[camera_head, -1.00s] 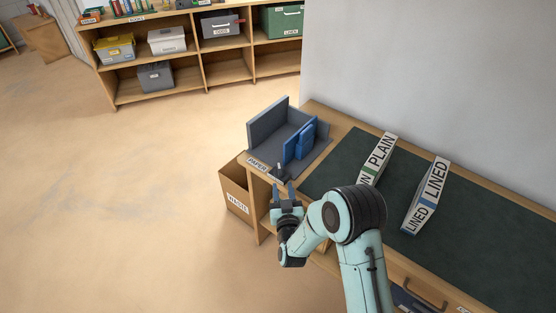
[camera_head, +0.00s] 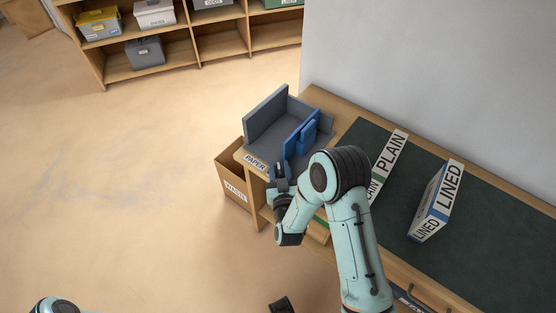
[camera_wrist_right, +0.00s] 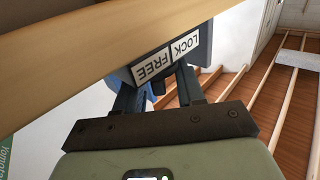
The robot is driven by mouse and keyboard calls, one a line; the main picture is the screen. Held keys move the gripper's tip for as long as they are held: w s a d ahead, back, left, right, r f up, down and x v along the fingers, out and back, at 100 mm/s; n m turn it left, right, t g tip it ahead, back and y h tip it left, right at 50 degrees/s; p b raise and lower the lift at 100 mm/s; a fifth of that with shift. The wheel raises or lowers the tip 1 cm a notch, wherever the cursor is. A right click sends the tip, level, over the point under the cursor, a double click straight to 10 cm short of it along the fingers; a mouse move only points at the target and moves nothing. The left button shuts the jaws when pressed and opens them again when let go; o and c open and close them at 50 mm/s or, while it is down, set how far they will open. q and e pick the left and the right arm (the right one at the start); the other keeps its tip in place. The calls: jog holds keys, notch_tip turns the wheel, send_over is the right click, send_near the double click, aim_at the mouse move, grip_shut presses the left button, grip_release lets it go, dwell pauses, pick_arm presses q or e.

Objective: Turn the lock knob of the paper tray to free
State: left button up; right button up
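The paper tray (camera_head: 266,112) is grey, with blue upright pieces (camera_head: 301,138) inside and a "PAPER" label (camera_head: 255,162) at its front, on the bench's left end. My right gripper (camera_head: 279,171) is at the tray's front right corner. In the right wrist view, its two fingers (camera_wrist_right: 160,93) are apart, below a "LOCK" / "FREE" label (camera_wrist_right: 167,60). I cannot make out the knob clearly or tell whether the fingers touch it. A dark piece (camera_head: 282,304) at the bottom edge of the head view may be my left gripper; it is mostly cut off.
A "WASTE" box (camera_head: 234,187) stands on the floor beside the bench. "PLAIN" (camera_head: 388,160) and "LINED" (camera_head: 437,200) boxes stand on the dark mat (camera_head: 490,225). A shelf with bins (camera_head: 160,65) is at the back; the floor at left is clear.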

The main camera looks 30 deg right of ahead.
jog(key=shift+w, duration=0.1)
grip_shut()
jog(key=shift+h, duration=0.3)
